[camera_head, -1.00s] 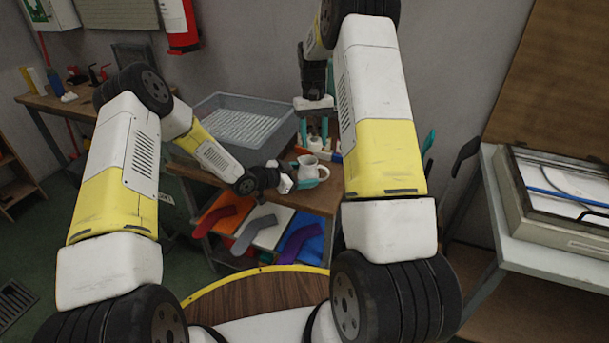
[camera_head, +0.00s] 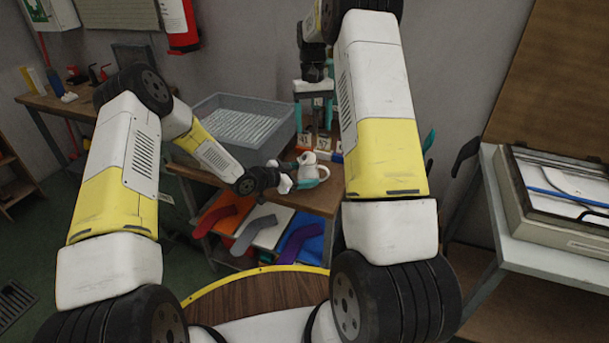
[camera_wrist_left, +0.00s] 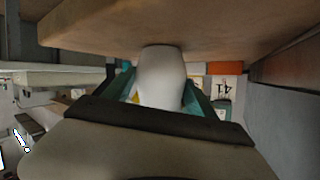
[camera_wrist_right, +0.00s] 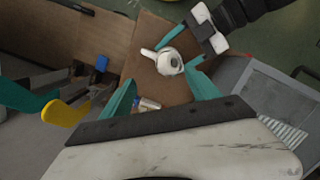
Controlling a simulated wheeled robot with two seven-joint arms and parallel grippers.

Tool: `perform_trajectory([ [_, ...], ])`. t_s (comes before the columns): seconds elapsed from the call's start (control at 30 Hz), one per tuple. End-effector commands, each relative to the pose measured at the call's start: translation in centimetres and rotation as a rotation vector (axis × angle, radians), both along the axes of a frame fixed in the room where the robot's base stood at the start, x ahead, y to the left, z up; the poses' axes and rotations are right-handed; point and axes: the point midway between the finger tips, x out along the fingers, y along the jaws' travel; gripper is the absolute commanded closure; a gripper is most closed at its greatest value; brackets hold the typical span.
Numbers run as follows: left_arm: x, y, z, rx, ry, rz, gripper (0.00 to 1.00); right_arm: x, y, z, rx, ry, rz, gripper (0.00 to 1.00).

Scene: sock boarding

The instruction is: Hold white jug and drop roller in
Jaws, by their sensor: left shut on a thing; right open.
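The white jug (camera_head: 311,173) stands on the small brown table. My left gripper (camera_head: 304,184) is shut on it from the left. In the left wrist view the jug (camera_wrist_left: 160,78) fills the space between the teal fingers. A white round end, seemingly the roller (camera_head: 308,158), shows at the jug's mouth. In the right wrist view the jug (camera_wrist_right: 168,62) has a white round piece with a dark centre in its opening; how deep it sits I cannot tell. My right gripper (camera_head: 316,122) is open and empty, above and behind the jug.
A grey ribbed tray (camera_head: 240,125) stands behind left of the jug. Numbered cards (camera_head: 323,143) stand behind the jug. A small metallic cylinder (camera_wrist_right: 148,104) lies near the jug in the right wrist view. Coloured sock shapes (camera_head: 255,234) lie on a lower shelf.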

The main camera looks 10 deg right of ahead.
Motion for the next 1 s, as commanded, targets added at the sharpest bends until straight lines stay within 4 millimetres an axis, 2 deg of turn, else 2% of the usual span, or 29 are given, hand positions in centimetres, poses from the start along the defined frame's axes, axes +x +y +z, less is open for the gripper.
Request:
perform_trajectory([
  [0.03, 0.0, 0.0, 0.0, 0.0, 0.0, 0.0, 0.87, 0.2, 0.0, 1.2, 0.0, -0.004, 0.0, 0.29],
  [0.2, 0.0, 0.0, 0.0, 0.0, 0.0, 0.0, 0.87, 0.7, 0.0, 4.4, 0.0, -0.003, 0.0, 0.29],
  [0.4, 0.0, 0.0, 0.0, -0.001, 0.0, 0.0, 0.87, 1.0, 0.0, 6.5, 0.0, -0.001, 0.0, 0.29],
  [1.0, 0.0, 0.0, 0.0, -0.001, 0.0, 0.0, 0.87, 1.0, 0.0, 6.8, 0.0, 0.0, 0.0, 0.29],
])
